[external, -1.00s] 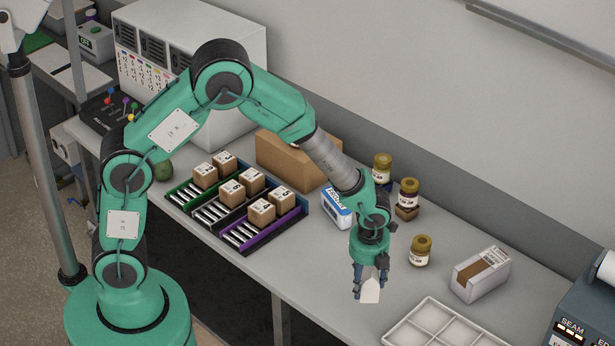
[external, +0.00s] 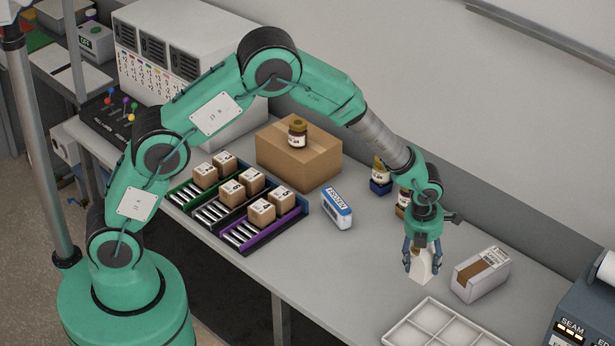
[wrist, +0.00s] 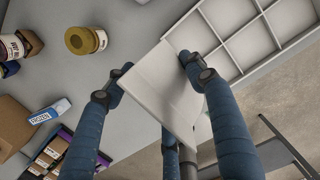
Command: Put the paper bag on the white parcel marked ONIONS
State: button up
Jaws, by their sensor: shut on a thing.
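My gripper (external: 421,262) points down and is shut on the pale paper bag (external: 423,273). The bag hangs between the fingertips above the bench. The white parcel (external: 496,277) lies on the bench just right of the bag, with a brown panel and a small label that I cannot read. Bag and parcel appear apart. I do not make out the parcel in the wrist view.
A white compartment tray (external: 427,318) lies in front of the parcel. Jars (external: 380,168) stand behind my gripper; one (wrist: 86,40) shows near the bag in the wrist view. A FROZEN box (external: 337,208), a cardboard box (external: 300,158) and racks of small cartons (external: 265,232) are left. Bench between is clear.

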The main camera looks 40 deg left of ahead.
jog(key=shift+w+d, duration=0.1)
jog(key=shift+w, duration=0.05)
jog(key=p, duration=0.2)
send_over(471, 272)
jog(key=shift+s+f, duration=0.25)
jog(key=shift+f, duration=0.55)
dwell(0.3)
jog(key=shift+f+p, duration=0.5)
jog(key=shift+f, duration=1.2)
jog(key=shift+f, duration=0.2)
jog(key=o, duration=1.4)
jog(key=shift+r, duration=0.2)
